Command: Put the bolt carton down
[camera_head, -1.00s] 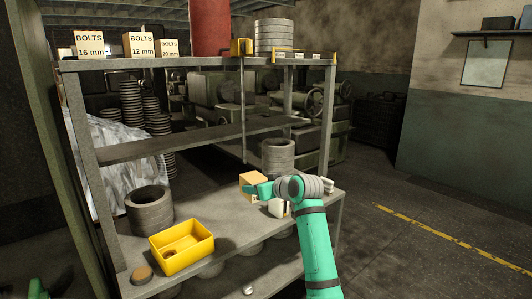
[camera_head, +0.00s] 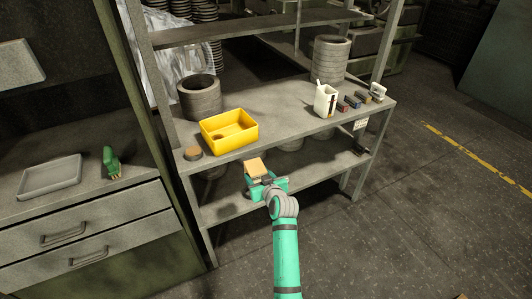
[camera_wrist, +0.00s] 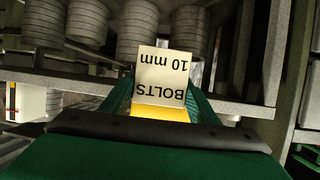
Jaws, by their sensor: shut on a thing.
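The bolt carton (camera_head: 256,168) is a small tan box, held in front of the shelf unit. In the wrist view the carton (camera_wrist: 166,72) shows a cream label reading BOLTS 10 mm, upside down. My gripper (camera_head: 258,177) is shut on the carton, with a green finger on each side of it. In the head view the carton is just in front of the middle shelf (camera_head: 290,106), below and right of the yellow bin (camera_head: 229,145). I cannot tell whether it touches anything besides my gripper.
The yellow bin, a dark ring stack (camera_head: 200,100), a small round tan piece (camera_head: 193,153) and a white container (camera_head: 325,101) stand on the middle shelf. A lower shelf (camera_head: 235,207) runs beneath. At left, a drawer bench holds a grey tray (camera_head: 50,176) and a green object (camera_head: 111,162).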

